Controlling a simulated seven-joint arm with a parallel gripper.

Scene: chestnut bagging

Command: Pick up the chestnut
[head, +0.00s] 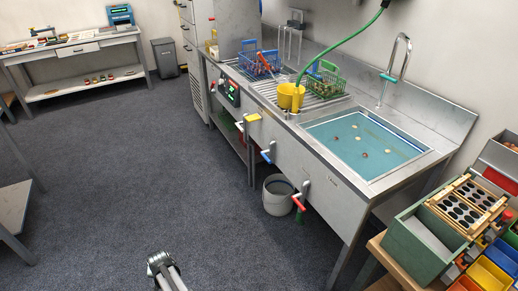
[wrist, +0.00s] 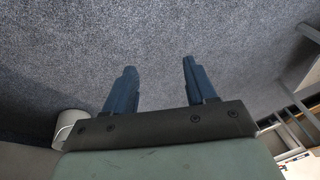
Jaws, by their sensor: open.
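Several small brown and pale pieces that look like chestnuts (head: 365,155) lie in the water of the sink basin (head: 318,124) in the head view. They are too small to tell apart well. My gripper (wrist: 158,68) shows in the wrist view with its two blue fingers spread wide. Nothing is between them, and behind them is only grey carpet. No chestnut shows in the wrist view. In the head view the gripper's fingers cannot be made out.
Blue (head: 258,64) and green (head: 325,82) wire baskets and a yellow cup (head: 291,97) stand on the drainboard. A tap (head: 398,60) rises behind the basin. A bucket (head: 278,195) stands below. Crates (head: 425,240) fill the right. Carpet (head: 130,170) at left is clear.

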